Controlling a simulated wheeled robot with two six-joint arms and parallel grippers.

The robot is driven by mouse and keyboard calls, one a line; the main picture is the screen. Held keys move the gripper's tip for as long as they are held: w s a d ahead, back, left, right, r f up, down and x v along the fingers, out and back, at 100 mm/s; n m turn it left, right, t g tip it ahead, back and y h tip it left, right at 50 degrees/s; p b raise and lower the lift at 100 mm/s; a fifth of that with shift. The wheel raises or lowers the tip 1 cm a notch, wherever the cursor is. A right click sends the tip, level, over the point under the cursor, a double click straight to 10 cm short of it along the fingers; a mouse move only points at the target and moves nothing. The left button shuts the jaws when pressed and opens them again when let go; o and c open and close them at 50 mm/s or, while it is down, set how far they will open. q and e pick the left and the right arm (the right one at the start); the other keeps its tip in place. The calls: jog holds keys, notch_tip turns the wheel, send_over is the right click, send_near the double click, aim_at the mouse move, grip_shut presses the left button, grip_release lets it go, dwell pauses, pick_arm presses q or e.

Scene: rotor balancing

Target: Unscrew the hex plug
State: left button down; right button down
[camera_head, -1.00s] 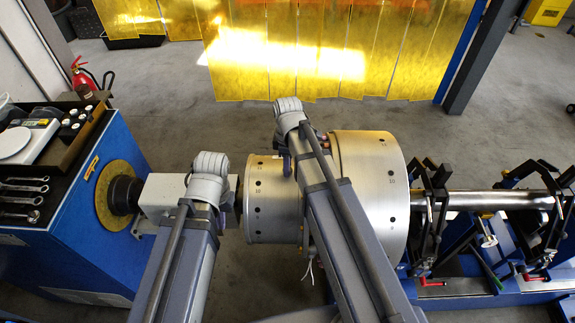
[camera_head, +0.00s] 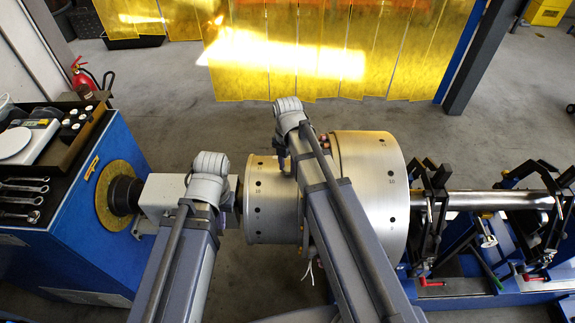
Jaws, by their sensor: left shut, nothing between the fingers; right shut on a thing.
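The silver rotor (camera_head: 368,175) lies across the middle, with a row of dark holes and small numbers on its narrower left drum (camera_head: 262,220). My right gripper (camera_head: 281,158) is mostly hidden under its grey wrist, over the gap between the narrow drum and the wide drum. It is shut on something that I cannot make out. The hex plug cannot be picked out in this view. My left gripper (camera_head: 188,180) is shut and empty, mostly hidden by its wrist, over the light housing left of the rotor.
A blue drive cabinet (camera_head: 75,240) stands at the left with wrenches (camera_head: 22,200) and a scale (camera_head: 15,142) on top. The rotor's shaft (camera_head: 490,199) rests on black supports at the right. Yellow curtains (camera_head: 320,80) hang behind; the floor between is clear.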

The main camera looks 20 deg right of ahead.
dwell(0.3)
jog(key=shift+n, duration=0.7)
jog(key=shift+r, duration=0.15)
jog(key=shift+r+p, duration=0.7)
jog(key=shift+p, duration=0.2)
jog(key=shift+r, duration=0.3)
notch_tip(320, 180, up, 5)
jog(key=p, duration=0.5)
jog(key=shift+f, duration=0.15)
